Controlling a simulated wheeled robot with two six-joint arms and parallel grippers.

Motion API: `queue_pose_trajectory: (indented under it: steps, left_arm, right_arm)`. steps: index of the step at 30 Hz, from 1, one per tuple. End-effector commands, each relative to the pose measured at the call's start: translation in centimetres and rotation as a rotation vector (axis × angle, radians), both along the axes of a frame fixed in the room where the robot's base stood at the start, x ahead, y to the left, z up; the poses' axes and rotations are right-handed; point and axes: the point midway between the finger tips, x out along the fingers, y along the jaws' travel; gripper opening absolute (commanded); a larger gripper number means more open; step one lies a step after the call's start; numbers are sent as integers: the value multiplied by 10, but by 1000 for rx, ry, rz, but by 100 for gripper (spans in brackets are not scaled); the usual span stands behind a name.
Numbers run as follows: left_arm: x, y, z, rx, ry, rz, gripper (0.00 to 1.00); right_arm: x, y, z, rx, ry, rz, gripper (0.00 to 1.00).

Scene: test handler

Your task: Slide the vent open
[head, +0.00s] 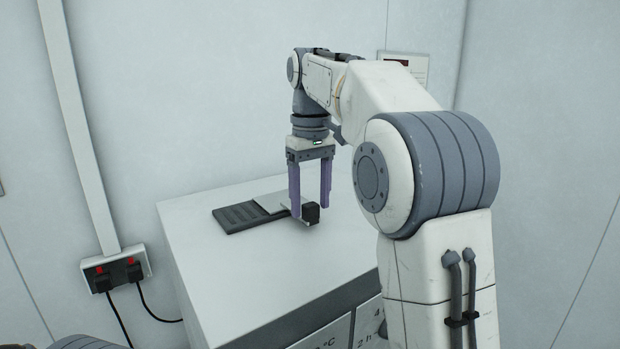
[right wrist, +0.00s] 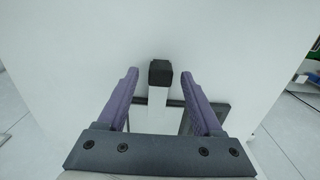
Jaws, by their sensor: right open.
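The vent is a dark slotted grille (head: 240,217) on top of the white cabinet, with a pale sliding plate (head: 271,203) covering its right part. A black block-shaped knob (head: 310,212) stands at the plate's right end. My right gripper (head: 311,203) points down over the knob with its purple fingers apart. In the right wrist view the knob (right wrist: 160,72) lies between the fingertips (right wrist: 160,74), with a gap on each side. The pale plate (right wrist: 158,103) and part of the dark frame (right wrist: 218,107) show between and beside the fingers. My left gripper is out of view.
The white cabinet top (head: 250,270) is otherwise clear in front of the vent. A wall socket (head: 117,268) with black plugs and cables is at the left. A small notice (head: 416,64) hangs on the wall behind my right arm.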

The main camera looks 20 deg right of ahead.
Motion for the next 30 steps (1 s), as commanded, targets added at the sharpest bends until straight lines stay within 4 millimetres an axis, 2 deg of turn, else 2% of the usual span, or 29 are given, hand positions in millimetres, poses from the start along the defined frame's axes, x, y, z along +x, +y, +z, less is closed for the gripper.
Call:
queue_pose_trajectory:
  steps: [8,14,16,21,30]
  left_arm:
    - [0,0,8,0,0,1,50]
    - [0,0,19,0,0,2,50]
    - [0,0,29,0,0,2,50]
    - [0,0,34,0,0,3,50]
    - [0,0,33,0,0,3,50]
  right_arm:
    - [1,0,46,0,-4,1,68]
    - [1,0,77,0,-4,1,68]
    - [1,0,89,0,-3,1,68]
    - [0,0,99,0,-2,1,68]
    - [0,0,99,0,-2,1,68]
